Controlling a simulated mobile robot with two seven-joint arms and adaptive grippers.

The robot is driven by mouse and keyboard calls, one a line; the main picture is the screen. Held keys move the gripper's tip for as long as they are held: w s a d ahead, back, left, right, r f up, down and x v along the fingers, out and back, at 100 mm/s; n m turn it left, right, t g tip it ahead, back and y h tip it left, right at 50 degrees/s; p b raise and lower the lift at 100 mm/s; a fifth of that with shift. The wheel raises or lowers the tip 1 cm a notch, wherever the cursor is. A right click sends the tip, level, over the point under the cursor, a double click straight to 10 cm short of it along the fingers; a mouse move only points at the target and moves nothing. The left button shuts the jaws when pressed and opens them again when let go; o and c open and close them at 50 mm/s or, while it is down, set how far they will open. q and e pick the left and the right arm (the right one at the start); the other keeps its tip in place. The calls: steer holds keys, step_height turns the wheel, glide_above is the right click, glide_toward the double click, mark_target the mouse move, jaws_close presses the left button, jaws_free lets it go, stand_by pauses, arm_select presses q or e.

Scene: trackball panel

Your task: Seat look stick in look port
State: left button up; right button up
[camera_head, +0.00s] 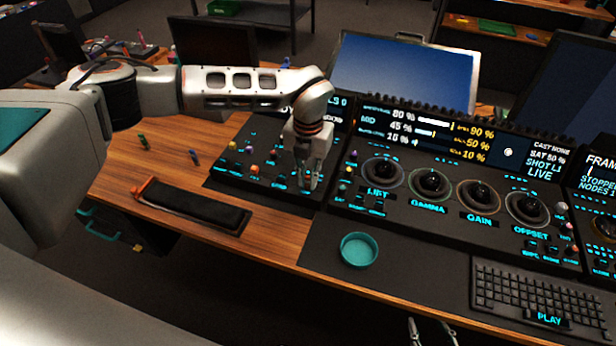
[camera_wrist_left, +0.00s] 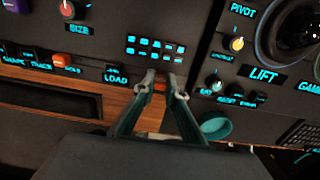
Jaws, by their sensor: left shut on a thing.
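My left gripper (camera_head: 311,182) is low over the right part of the left control panel (camera_head: 262,197). In the left wrist view its two fingertips (camera_wrist_left: 161,84) are close together on a small orange-red piece (camera_wrist_left: 160,87), which I take as the look stick. Most of it is hidden by the fingers. The fingertips are to the right of the LOAD key (camera_wrist_left: 115,76). I cannot make out the look port, so I cannot tell whether the stick touches it. My right gripper (camera_head: 431,331) shows only its tips at the bottom edge, apart and empty.
A teal round dish (camera_head: 358,249) stands on the dark mat right of my left gripper. The trackball panel (camera_head: 455,205) is beyond it, with a keyboard (camera_head: 535,296) in front. A black wrist pad (camera_head: 193,206) and two small sticks (camera_head: 143,141) (camera_head: 194,157) lie left.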

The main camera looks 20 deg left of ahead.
mark_target(308, 177)
arm_select(q)
steer(key=o, duration=0.7)
steer(key=shift+f, duration=0.15)
step_height(308, 177, up, 12)
steer(key=shift+r, duration=0.2)
stand_by(0.3)
